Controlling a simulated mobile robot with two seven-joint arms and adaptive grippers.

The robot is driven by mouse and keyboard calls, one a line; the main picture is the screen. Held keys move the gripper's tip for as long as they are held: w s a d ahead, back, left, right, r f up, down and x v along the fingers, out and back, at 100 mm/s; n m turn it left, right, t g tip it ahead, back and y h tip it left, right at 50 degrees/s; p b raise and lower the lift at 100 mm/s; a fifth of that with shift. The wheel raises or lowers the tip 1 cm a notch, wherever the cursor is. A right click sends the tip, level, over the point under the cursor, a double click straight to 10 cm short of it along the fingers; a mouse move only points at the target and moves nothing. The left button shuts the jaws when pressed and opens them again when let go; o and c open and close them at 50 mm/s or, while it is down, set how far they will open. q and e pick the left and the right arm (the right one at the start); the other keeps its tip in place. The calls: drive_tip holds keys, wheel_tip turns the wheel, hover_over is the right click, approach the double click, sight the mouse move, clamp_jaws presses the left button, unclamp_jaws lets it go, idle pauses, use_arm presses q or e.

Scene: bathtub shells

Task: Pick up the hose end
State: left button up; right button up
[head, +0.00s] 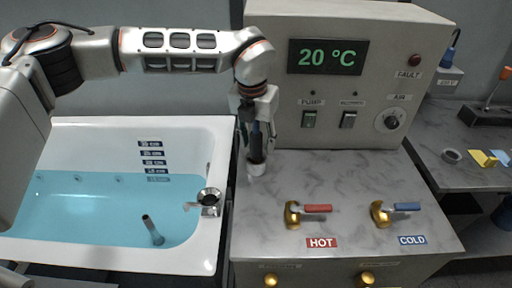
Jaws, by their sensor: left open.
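My left gripper (257,138) points down at the left edge of the grey marble counter, in front of the control cabinet. Its jaws are open. A dark upright piece with a pale lower end (256,166) shows at and just below the fingertips; it looks like the hose end, but the fingers partly hide it. I cannot tell whether the fingers touch it. A short dark tube (152,230) stands tilted in the blue water of the white tub (190,262). My right gripper is not in view.
The counter (262,215) holds a red HOT lever (317,208) and a blue COLD lever (406,206). The control cabinet (270,75) reads 20 °C. A metal fitting (209,198) sits on the tub's right rim. A side bench (440,125) holds small items.

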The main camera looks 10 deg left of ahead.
use_arm(q)
clamp_jaws()
idle(0.3)
